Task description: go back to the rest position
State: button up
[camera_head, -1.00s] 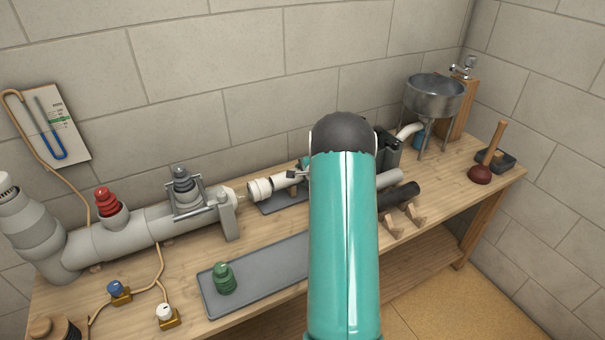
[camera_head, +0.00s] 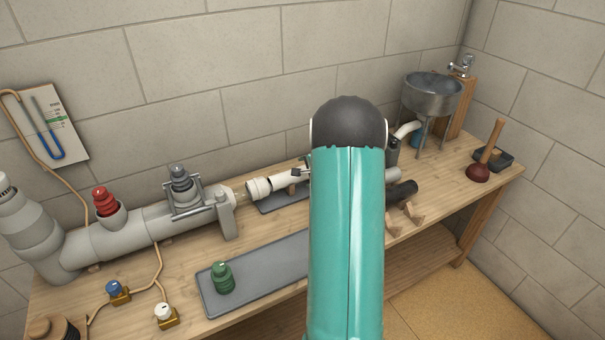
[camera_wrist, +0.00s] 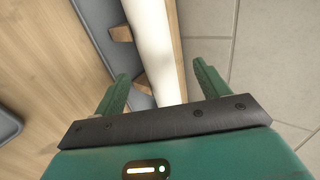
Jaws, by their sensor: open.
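My gripper (camera_wrist: 162,88) shows in the wrist view with its two green fingers spread wide apart. A white pipe (camera_wrist: 152,45) runs below and between the fingers in that view; nothing is seen clamped by them. In the head view my teal arm stands in the middle of the picture and hides the gripper. The white pipe (camera_head: 287,184) there lies over a small grey tray near the wall, its right end hidden behind my arm.
A wooden bench (camera_head: 190,262) carries a grey pipe run (camera_head: 140,228), a green plug (camera_head: 221,278) on a grey tray (camera_head: 270,262), and blue and white valves in front. A metal sink (camera_head: 432,95) and a plunger (camera_head: 482,165) stand at the right. A block wall is behind.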

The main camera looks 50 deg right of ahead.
jog(key=v, duration=0.7)
jog(key=shift+s+r, duration=0.2)
jog(key=shift+a, duration=0.15)
